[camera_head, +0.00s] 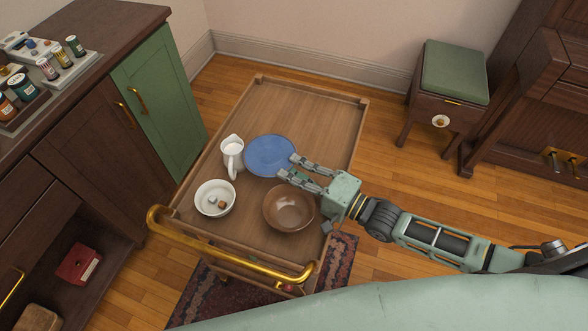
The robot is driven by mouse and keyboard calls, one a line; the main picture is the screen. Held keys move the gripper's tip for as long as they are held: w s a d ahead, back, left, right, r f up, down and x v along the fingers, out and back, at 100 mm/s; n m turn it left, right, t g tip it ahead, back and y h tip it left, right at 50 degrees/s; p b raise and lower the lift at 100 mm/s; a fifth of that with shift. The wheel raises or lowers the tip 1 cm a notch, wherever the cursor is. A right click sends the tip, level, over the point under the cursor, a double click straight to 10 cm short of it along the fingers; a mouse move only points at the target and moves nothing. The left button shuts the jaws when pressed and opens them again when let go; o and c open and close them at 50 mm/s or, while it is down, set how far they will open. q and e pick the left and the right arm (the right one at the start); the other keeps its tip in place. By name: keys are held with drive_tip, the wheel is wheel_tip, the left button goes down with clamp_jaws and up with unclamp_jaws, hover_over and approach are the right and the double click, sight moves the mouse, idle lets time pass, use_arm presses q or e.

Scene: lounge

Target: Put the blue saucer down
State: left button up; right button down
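The blue saucer (268,156) lies flat over the tray top of the wooden trolley (312,111), right of the white jug. It looks like it rests on the wood. My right gripper (287,166) reaches in from the right, with its fingertips at the saucer's right rim. Its two fingers are spread, with a clear gap between them. The fingertips overlap the rim in this view, and I cannot tell whether they touch it. My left gripper is not in view.
A white jug (232,156), a white bowl (215,198) holding small lumps, and a brown bowl (289,208) stand near the saucer. The trolley's far end is clear. A cabinet (96,131) stands left; a green-topped stool (454,73) stands at the back right.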

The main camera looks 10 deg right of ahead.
drive_tip(key=shift+f, duration=0.1)
drive_tip(key=shift+f+b, duration=0.3)
drive_tip(key=shift+s+f, duration=0.2)
drive_tip(key=shift+f, duration=0.05)
drive_tip(key=c, duration=2)
unclamp_jaws()
drive_tip(key=shift+s+f, duration=0.15)
drive_tip(key=shift+f, duration=0.15)
drive_tip(key=shift+r, duration=0.4)
drive_tip(key=shift+d+r+p, duration=0.1)
drive_tip(key=shift+p, duration=0.25)
drive_tip(key=v, duration=0.7)
drive_tip(key=r+v, duration=0.1)
drive_tip(key=v, duration=0.3)
drive_tip(key=shift+s+d+b, duration=0.1)
drive_tip(key=shift+d+b, duration=0.2)
